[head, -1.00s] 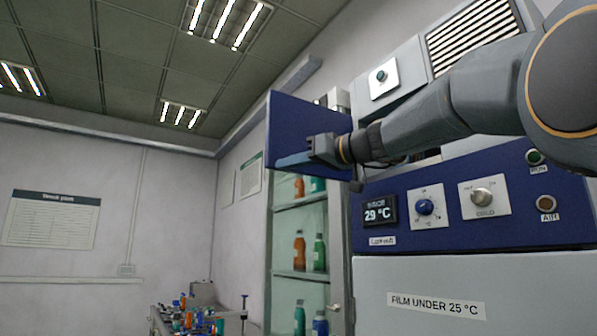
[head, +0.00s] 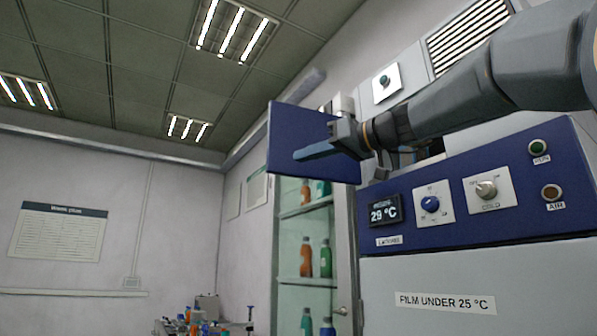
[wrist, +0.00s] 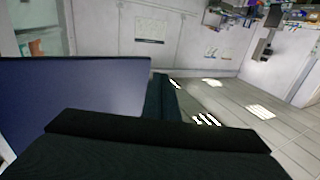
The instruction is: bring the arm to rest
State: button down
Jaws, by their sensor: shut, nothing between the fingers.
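My gripper (head: 312,151) is shut and empty in the head view, its fingers pointing left. It is in front of a dark blue open panel (head: 285,125) on the left side of the machine; I cannot tell whether they touch. In the wrist view my shut fingers (wrist: 160,100) stand beside the blue panel (wrist: 75,95), which fills the left. My arm reaches in from the right, above the blue control panel (head: 480,240).
The control panel has a display (head: 384,212) reading 29 °C, a blue knob (head: 430,204) and a silver knob (head: 486,189). A label (head: 444,302) reads "FILM UNDER 25 °C". A shelf cabinet with bottles (head: 306,256) stands behind. Open room lies to the left.

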jog(key=s+d+b, duration=0.2)
jog(key=s+d, duration=0.1)
jog(key=s, duration=0.4)
jog(key=shift+d, duration=0.1)
jog(key=w+d+f+m+h, duration=0.2)
jog(key=w+f, duration=0.1)
jog(key=f, duration=0.6)
jog(key=w+d+f+m+g+h, duration=0.1)
jog(key=w+f+m+h, duration=0.15)
jog(key=f, duration=0.75)
jog(key=w+d+f+m+h, duration=0.2)
jog(key=w+f, duration=0.1)
jog(key=f, duration=0.6)
jog(key=s+d+f+m+g+h+p, duration=0.1)
jog(key=s+d+f+m+g+h, duration=0.1)
jog(key=f, duration=0.9)
jog(key=s+d+f+m+g+h+p, duration=0.1)
jog(key=s+d+f+g+h, duration=0.15)
jog(key=f, duration=0.85)
jog(key=s+d+f+m+g+h, duration=0.1)
jog(key=s+d+f, duration=0.3)
jog(key=s+f, duration=0.7)
jog(key=s+d+f+m+g+h, duration=0.1)
jog(key=s+d+f+g+h, duration=0.2)
jog(key=s+f, duration=0.8)
notch_tip(320, 180, down, 3)
jog(key=shift+s+d+f+p, duration=0.1)
jog(key=shift+s+d+p, duration=0.2)
jog(key=shift+d, duration=0.5)
jog(key=shift+w+a, duration=0.1)
